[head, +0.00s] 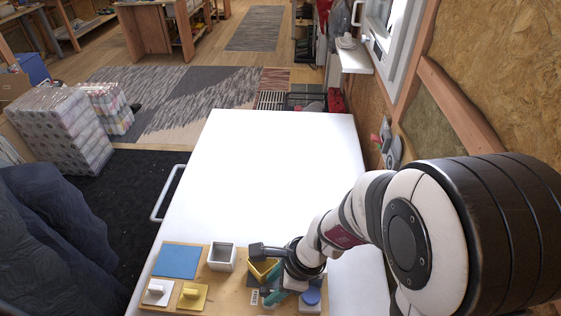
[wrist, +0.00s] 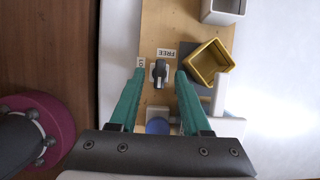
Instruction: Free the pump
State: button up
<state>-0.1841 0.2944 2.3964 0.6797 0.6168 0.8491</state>
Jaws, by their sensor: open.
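A black knob (wrist: 160,71) sits on a light base on the wooden board, between my fingertips in the wrist view. Its handle lies roughly up and down in the picture. A label reading FREE (wrist: 166,52) is just above it, and a partly hidden label starting with LO (wrist: 141,62) is at its left. My gripper (wrist: 160,74) is open, with one teal finger on each side of the knob; contact cannot be told. A blue round top (wrist: 158,126) on a white block lies nearer the palm, also in the head view (head: 311,296). Which part is the pump is unclear.
A yellow open box (wrist: 208,62) stands turned, close right of my right finger. A grey-white open box (head: 222,257), a blue square (head: 178,260), and white (head: 157,292) and yellow (head: 192,295) handled pieces share the board. The white table (head: 270,170) beyond is clear.

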jog(key=shift+a+f, duration=0.2)
jog(key=shift+f, duration=0.4)
jog(key=shift+c, duration=0.3)
grip_shut()
jog(key=n+g, duration=0.1)
jog(key=n, duration=0.2)
jog(key=n+g, duration=0.1)
jog(key=n, duration=0.2)
jog(key=shift+w+h, duration=0.15)
jog(key=shift+h, duration=0.25)
jog(key=n+g, duration=0.1)
jog(key=n, duration=0.2)
jog(key=n+h, duration=0.1)
jog(key=n, duration=0.1)
jog(key=shift+w+a+n+g+h, duration=0.1)
jog(key=shift+a+n+g+h, duration=0.05)
jog(key=shift+n+g+h, duration=0.2)
jog(key=shift+n, duration=0.25)
